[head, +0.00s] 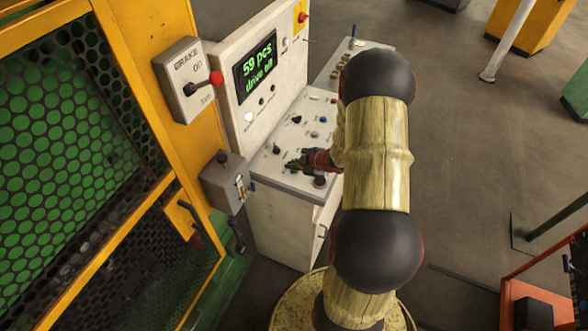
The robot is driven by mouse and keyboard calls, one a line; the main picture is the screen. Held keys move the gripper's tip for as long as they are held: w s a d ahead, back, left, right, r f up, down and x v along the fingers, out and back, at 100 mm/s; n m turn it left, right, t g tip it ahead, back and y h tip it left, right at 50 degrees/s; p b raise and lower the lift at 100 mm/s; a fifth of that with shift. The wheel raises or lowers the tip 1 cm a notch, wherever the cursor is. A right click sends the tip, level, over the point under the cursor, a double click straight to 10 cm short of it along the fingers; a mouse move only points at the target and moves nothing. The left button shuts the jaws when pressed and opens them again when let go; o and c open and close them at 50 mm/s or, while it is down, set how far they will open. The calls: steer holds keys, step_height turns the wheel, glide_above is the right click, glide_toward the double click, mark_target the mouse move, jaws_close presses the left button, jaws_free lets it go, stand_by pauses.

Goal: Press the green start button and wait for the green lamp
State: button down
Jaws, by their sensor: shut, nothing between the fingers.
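My gripper (294,164), dark with red parts, is shut and empty over the lower part of the sloped white control panel (262,172). Its fingertips point left, close to the panel's controls; whether they touch one cannot be told. I cannot make out the green start button; the gripper may hide it. Small round lamps or buttons sit below the display, one whitish (249,117) and one dark (262,101). I see no clearly lit green lamp. The black display (256,70) shows green text, "59 pcs" and a "drive" line.
A grey brake box (184,75) with a red-knobbed lever and a smaller grey box (225,182) are on the yellow frame at left. A red button (303,17) is at the console's top. Several knobs crowd the panel. Grey floor (470,150) is open at right.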

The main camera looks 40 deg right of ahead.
steer(key=shift+f, duration=0.15)
stand_by(0.5)
steer(key=shift+r+p, duration=0.8)
steer(key=shift+r, duration=0.05)
step_height(320, 180, up, 5)
steer(key=p, duration=0.4)
steer(key=shift+p, duration=0.35)
stand_by(0.3)
